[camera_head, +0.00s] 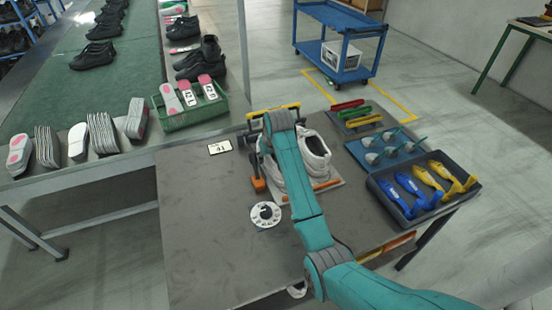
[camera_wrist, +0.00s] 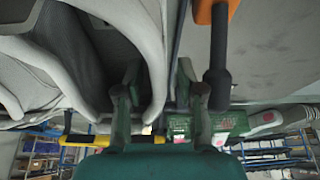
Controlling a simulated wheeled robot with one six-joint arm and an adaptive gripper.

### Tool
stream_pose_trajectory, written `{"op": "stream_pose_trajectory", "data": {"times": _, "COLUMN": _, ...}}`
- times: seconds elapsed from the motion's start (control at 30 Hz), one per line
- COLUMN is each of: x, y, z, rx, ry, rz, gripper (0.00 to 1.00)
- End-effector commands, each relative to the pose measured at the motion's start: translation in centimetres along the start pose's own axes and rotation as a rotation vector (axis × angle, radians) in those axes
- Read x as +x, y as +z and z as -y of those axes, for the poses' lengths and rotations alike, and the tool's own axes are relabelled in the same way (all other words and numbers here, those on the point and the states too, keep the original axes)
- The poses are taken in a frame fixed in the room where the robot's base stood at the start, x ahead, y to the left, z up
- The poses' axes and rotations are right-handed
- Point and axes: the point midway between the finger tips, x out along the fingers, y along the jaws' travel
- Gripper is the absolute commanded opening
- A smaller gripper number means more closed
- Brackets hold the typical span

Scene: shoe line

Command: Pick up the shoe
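White shoes stand on a fixture on the dark table (camera_head: 200,200) in the head view; one shoe (camera_head: 315,152) shows right of my arm, and part of another white shoe (camera_head: 268,172) shows left of it. In the head view my arm hides my gripper. In the wrist view my gripper (camera_wrist: 163,100) has its two fingers apart. A grey-white shoe collar (camera_wrist: 152,50) comes down between them, with the left finger on the side of the shoe's dark opening. A gap shows between the collar and the right finger. I cannot tell whether the left finger touches the shoe.
An orange clamp (camera_head: 258,184) stands beside the shoes. A round white dial (camera_head: 266,215) and a small label card (camera_head: 220,147) lie left. A dark tray (camera_head: 385,198) of blue and yellow tools is at right. A green basket (camera_head: 190,118) stands on the conveyor behind.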

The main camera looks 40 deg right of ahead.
Motion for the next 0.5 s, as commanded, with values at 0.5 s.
{"op": "stream_pose_trajectory", "data": {"times": 0.5, "x": 2.1, "y": 0.0, "z": 0.0, "rx": -0.001, "ry": 0.000, "rz": -0.001, "gripper": 0.23}}
